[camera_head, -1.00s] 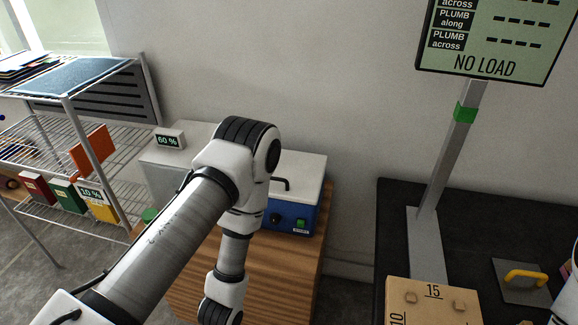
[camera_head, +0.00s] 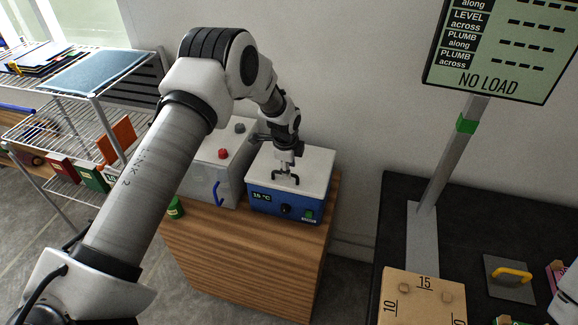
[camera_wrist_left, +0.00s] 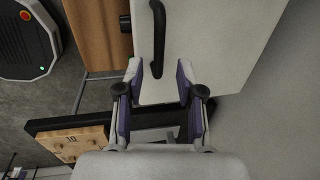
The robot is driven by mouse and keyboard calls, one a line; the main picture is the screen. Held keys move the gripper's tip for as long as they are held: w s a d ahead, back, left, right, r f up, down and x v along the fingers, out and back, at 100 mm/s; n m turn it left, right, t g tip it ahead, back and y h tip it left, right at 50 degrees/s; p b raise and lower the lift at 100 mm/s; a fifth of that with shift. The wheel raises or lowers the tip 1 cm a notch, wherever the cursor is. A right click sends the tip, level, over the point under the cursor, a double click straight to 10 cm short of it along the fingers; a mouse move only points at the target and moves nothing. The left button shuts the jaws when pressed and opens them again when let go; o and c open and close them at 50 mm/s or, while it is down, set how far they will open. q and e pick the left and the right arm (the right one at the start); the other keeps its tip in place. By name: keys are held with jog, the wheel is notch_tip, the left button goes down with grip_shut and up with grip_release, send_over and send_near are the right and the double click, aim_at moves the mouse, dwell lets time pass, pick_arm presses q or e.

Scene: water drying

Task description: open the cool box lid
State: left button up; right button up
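The cool box (camera_head: 275,205) is a blue box with a small display and a black knob on its front. Its white lid (camera_head: 316,163) is shut and carries a dark bar handle (camera_head: 287,181). In the left wrist view the handle (camera_wrist_left: 158,30) crosses the pale lid (camera_wrist_left: 215,40), with its near end between my fingertips. My left gripper (camera_wrist_left: 160,72) is open, its purple-padded fingers on either side of that end. In the head view the left gripper (camera_head: 285,163) points down at the handle; contact cannot be told.
A grey box (camera_head: 222,165) with a red knob and blue handle stands left of the cool box on a wooden cabinet (camera_head: 245,262). A green jar (camera_head: 176,208) is at the cabinet's left. A wire rack (camera_head: 95,115) is farther left, a black table (camera_head: 395,225) right.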

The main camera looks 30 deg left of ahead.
pick_arm(q)
jog(key=shift+w+f, duration=0.1)
jog(key=shift+f, duration=0.75)
grip_shut()
